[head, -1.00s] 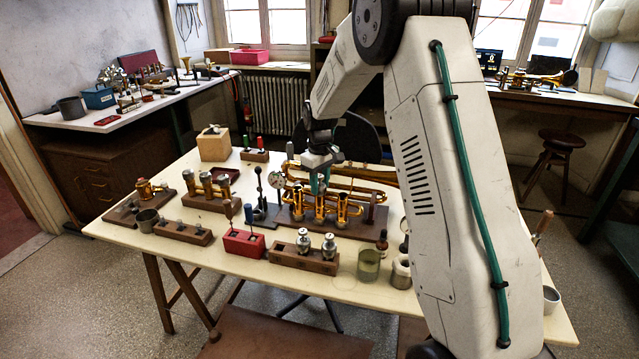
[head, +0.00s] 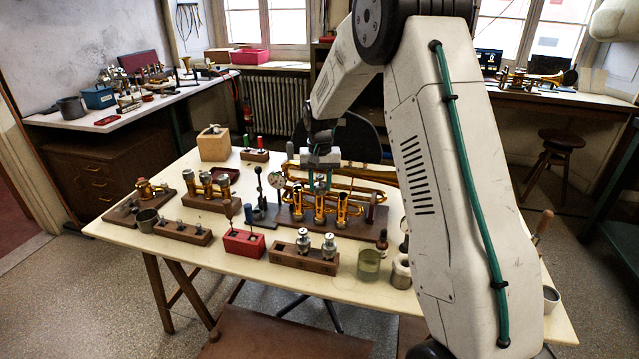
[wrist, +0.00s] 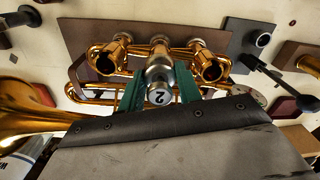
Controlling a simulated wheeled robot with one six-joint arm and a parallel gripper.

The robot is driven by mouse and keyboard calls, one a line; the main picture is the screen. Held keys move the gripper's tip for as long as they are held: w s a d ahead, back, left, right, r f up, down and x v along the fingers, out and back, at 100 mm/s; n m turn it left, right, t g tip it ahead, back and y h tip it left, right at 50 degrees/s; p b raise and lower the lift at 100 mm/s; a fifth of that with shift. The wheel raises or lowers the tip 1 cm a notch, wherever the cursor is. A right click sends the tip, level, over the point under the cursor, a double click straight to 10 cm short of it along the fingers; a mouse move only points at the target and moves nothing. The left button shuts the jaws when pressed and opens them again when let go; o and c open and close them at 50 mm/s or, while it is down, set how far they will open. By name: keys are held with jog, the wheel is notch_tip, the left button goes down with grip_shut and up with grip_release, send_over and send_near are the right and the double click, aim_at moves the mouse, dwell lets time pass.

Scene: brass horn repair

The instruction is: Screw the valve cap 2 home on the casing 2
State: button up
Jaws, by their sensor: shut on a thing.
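The horn (head: 345,190) lies on a brown board (head: 375,220), with three upright brass casings in a row. Casing 2 (head: 320,207) is the middle one. My gripper (head: 321,186) points down over it. In the wrist view its two green fingers (wrist: 161,92) are shut on the silver valve cap 2 (wrist: 159,97), whose end carries a "2". The cap lines up with the middle casing, largely hidden behind it. I cannot tell how far the cap is seated. The outer casings (wrist: 108,56) and (wrist: 211,67) show open ends.
A wooden block with two silver valves (head: 305,257) and a red block (head: 243,244) stand at the front. A dial gauge (head: 277,177) and a dark upright lever (head: 259,183) stand close left of the horn. A glass jar (head: 369,265) is at the front right.

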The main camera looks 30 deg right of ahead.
jog(key=shift+m, duration=0.5)
jog(key=m, duration=0.4)
jog(key=shift+m, duration=0.6)
jog(key=m, duration=0.4)
jog(key=shift+m, duration=0.4)
